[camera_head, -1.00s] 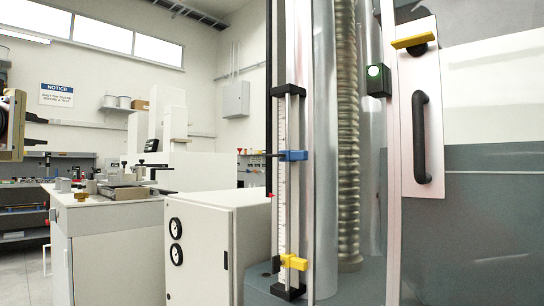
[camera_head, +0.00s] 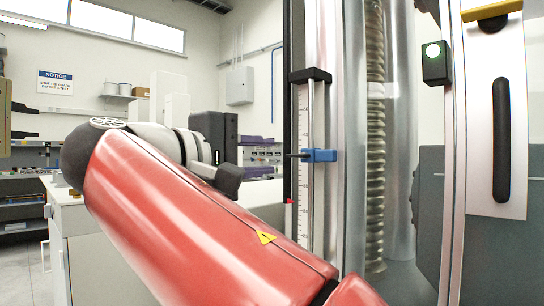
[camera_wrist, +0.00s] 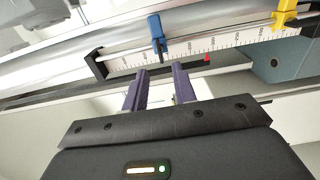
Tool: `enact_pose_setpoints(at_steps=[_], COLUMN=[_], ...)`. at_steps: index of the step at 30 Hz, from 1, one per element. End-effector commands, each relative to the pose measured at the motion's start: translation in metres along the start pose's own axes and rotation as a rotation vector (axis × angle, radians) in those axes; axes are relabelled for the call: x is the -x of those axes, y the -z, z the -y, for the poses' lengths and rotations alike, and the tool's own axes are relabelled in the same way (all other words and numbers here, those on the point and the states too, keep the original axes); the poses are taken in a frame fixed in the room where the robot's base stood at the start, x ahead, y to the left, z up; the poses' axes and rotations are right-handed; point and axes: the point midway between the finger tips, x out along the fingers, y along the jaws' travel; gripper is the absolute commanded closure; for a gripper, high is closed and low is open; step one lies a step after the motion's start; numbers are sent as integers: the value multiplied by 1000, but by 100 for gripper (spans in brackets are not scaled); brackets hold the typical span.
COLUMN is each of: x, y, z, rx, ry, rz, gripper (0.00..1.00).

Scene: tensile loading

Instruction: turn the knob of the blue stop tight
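The blue stop (camera_head: 319,155) is clamped on the upright scale rail, and its thin dark knob (camera_head: 296,155) sticks out to the left. In the wrist view the blue stop (camera_wrist: 155,27) sits on the scale, with the dark knob (camera_wrist: 161,46) pointing toward my fingers. My gripper (camera_wrist: 161,74) is open, its two purple fingers apart with nothing between them. The knob lies just ahead of the gap, between the fingertip lines. In the head view my gripper (camera_head: 275,156) is left of the knob, level with it.
A yellow stop (camera_wrist: 286,12) sits farther along the scale (camera_wrist: 215,42); my arm hides it in the head view. A small red marker (camera_head: 290,201) is on the rail below the blue stop. A door with a black handle (camera_head: 502,140) stands at the right.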

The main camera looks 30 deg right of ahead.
Motion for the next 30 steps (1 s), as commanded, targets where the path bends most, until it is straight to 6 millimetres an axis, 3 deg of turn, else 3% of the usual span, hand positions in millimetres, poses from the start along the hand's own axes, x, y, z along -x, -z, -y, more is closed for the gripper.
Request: enact_pose_setpoints(at_steps=[13,25,30], x=[-64,-75,-75], y=[-1,-1,-1], z=[0,0,0], rx=[-1,-2,-2], ry=[-1,0,0], rz=[2,0,0], gripper=[73,73,94])
